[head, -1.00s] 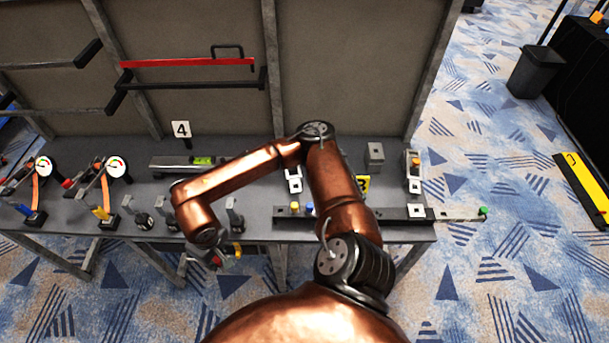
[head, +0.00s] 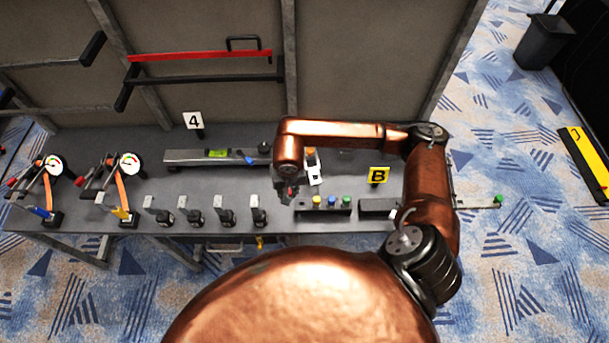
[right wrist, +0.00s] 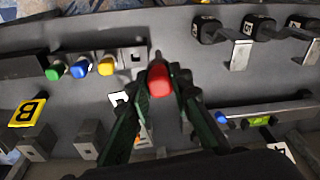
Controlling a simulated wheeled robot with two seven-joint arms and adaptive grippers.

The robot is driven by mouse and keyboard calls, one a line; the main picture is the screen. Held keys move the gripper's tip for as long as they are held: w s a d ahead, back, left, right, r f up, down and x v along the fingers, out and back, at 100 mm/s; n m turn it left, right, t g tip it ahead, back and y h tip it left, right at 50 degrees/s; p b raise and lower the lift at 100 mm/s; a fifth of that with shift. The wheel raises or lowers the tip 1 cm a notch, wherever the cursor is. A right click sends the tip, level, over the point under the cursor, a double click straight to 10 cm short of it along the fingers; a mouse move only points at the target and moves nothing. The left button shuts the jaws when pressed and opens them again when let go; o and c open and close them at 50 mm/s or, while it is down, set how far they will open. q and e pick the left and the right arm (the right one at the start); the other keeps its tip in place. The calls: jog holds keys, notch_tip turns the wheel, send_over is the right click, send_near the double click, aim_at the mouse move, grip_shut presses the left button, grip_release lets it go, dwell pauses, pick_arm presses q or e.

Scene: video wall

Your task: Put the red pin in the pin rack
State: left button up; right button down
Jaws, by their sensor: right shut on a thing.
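The red pin (right wrist: 158,80) is held between the fingers of my right gripper (right wrist: 160,92) in the right wrist view, its red end toward the camera and a thin dark tip beyond. In the head view my right gripper (head: 288,194) is over the table, just left of the pin rack (head: 325,212), with a little red showing. The rack is a low dark block holding a yellow pin (right wrist: 107,65), a blue pin (right wrist: 82,68) and a green pin (right wrist: 55,72) in a row. My left gripper is not in view.
Several dark clamps with pale tabs (head: 222,212) stand in a row left of the gripper. A long bar with a green level (head: 218,153) lies behind. Two dial gauges (head: 130,163) are at the left.

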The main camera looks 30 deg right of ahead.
pick_arm(q)
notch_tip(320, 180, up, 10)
jog(key=p, duration=0.8)
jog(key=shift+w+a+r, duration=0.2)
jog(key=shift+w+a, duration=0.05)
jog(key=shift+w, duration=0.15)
pick_arm(e)
jog(key=d+f+m+g+h, duration=0.1)
jog(key=d+f+m, duration=0.3)
jog(key=m, duration=0.4)
jog(key=shift+w+d+f, duration=0.35)
jog(key=shift+d+f, duration=0.05)
jog(key=shift+d, duration=0.35)
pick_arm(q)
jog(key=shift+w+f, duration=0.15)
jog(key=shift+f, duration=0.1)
pick_arm(e)
jog(key=shift+s+f, duration=0.1)
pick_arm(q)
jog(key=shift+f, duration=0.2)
pick_arm(e)
jog(key=shift+f, duration=0.1)
pick_arm(q)
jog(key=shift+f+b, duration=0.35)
jog(key=shift+b, duration=0.3)
pick_arm(e)
jog(key=shift+f, duration=0.2)
